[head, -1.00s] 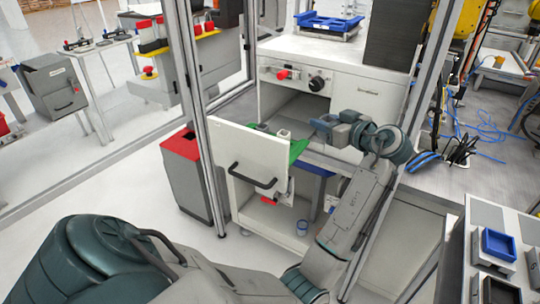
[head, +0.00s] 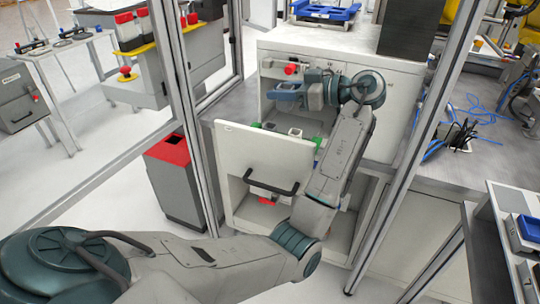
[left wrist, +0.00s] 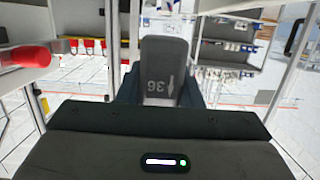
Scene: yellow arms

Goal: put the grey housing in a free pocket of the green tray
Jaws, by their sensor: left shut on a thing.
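My left gripper (head: 287,93) is raised over the open drawer and points left in the head view. It is shut on a grey block (left wrist: 163,70) marked 36 with an arrow, which looks like the grey housing; it stands between the dark fingers in the left wrist view. In the head view the fingers mostly hide it. The green tray (head: 318,141) shows only in small pieces behind the white drawer front. A small pale part (head: 295,132) stands in the tray area. The pockets are mostly hidden. My right gripper is not in view.
The white drawer front (head: 265,160) with a black handle stands in front of the tray. A cabinet panel with a red button (head: 291,69) is close behind my gripper. Metal frame posts (head: 187,110) rise at left and right. A red-topped bin (head: 172,151) stands left.

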